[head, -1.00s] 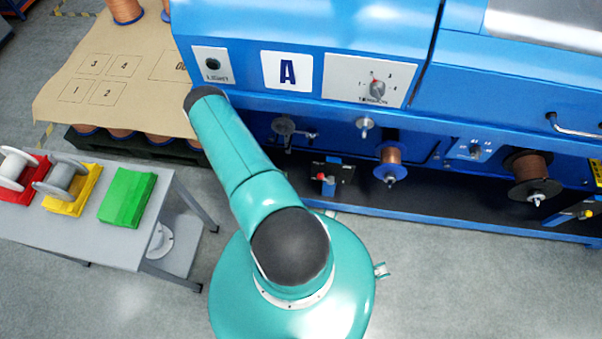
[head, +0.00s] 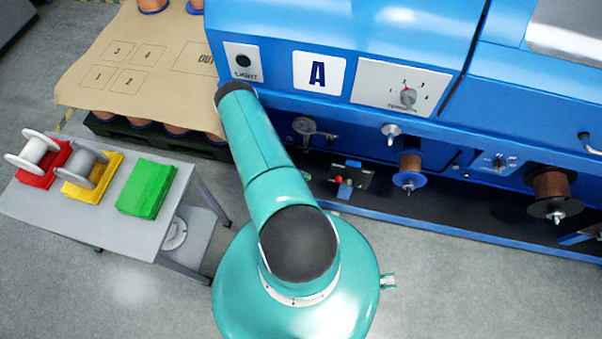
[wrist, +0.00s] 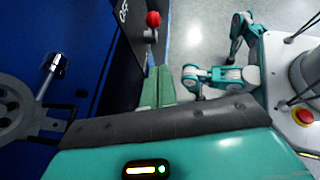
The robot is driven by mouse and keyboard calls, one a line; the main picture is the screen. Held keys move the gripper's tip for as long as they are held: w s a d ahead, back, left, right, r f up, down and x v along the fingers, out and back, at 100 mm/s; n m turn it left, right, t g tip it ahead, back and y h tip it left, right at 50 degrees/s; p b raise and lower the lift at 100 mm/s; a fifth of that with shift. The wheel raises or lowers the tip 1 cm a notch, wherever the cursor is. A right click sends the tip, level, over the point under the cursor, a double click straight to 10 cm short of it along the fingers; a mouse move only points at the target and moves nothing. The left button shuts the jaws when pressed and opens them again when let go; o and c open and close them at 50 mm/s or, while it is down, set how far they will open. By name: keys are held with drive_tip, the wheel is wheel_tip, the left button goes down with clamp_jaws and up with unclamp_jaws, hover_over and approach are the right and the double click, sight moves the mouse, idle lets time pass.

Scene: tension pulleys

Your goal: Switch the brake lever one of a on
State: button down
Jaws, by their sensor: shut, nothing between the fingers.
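Machine A is blue, with a white sign marked A (head: 319,73). A small lever with a red knob (head: 338,181) sits on a dark mount low in the machine's recess in the head view. I take it for the brake lever. In the wrist view a red ball knob (wrist: 153,19) on a short metal stem stands just beyond my fingertips, beside a dark plate (wrist: 128,28). My gripper (wrist: 157,70) shows as two grey-green fingers, shut and empty. I cannot tell whether the tips touch the stem.
A grey pulley wheel (wrist: 14,108) and a metal rod (wrist: 50,75) are close at left in the wrist view. Copper spools (head: 408,165) hang right of the lever. Grey floor (head: 470,285) is open at right.

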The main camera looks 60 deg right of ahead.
drive_tip(key=s+d+f, duration=0.1)
drive_tip(key=s+d, duration=0.2)
drive_tip(key=s, duration=0.5)
drive_tip(key=shift+s+d+f, duration=0.2)
drive_tip(key=shift+d, duration=0.1)
